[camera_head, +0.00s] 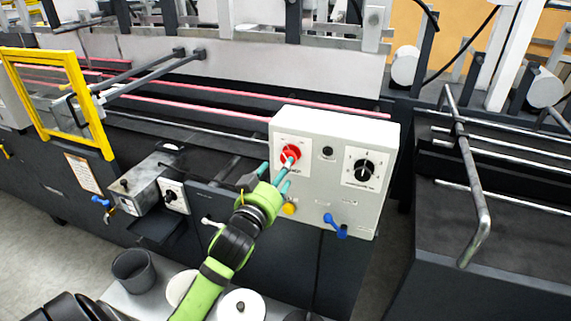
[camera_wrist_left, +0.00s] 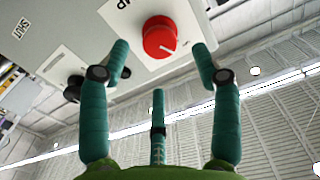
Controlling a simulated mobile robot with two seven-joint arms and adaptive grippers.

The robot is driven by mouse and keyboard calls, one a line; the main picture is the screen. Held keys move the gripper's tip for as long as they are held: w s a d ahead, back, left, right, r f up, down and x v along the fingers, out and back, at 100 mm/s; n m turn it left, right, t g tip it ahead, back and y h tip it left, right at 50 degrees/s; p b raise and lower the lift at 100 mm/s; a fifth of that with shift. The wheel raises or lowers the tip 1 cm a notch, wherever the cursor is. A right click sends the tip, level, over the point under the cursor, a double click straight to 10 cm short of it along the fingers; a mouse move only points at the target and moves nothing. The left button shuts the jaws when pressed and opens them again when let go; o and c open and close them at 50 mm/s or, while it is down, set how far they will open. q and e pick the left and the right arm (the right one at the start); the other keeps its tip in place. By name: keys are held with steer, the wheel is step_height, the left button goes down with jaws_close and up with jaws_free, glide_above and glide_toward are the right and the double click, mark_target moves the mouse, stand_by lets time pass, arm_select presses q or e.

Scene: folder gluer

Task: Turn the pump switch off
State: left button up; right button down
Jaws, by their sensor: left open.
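The pump switch appears to be the red round knob (camera_head: 291,154) on the upper left of the pale control box (camera_head: 318,190). In the left wrist view the red knob (camera_wrist_left: 160,37) shows a white pointer line; the label beside it is cut off and only partly readable. My left gripper (camera_head: 279,174), with teal fingers, is open just in front of the knob. In the left wrist view two fingertips of the left gripper (camera_wrist_left: 160,55) stand either side of the knob, with a third below. I cannot tell whether any touches it. My right gripper is not in view.
The box also has a black dial (camera_head: 364,169), a black button (camera_head: 327,153), a yellow button (camera_head: 290,208) and a blue lever (camera_head: 335,226). A yellow frame (camera_head: 70,62) stands at left. A bent metal rail (camera_head: 470,190) stands right. A dark cup (camera_head: 133,272) is below.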

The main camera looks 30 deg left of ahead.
arm_select(q)
steer(key=p+x, duration=0.1)
steer(key=x, duration=0.4)
steer(key=shift+w, duration=0.25)
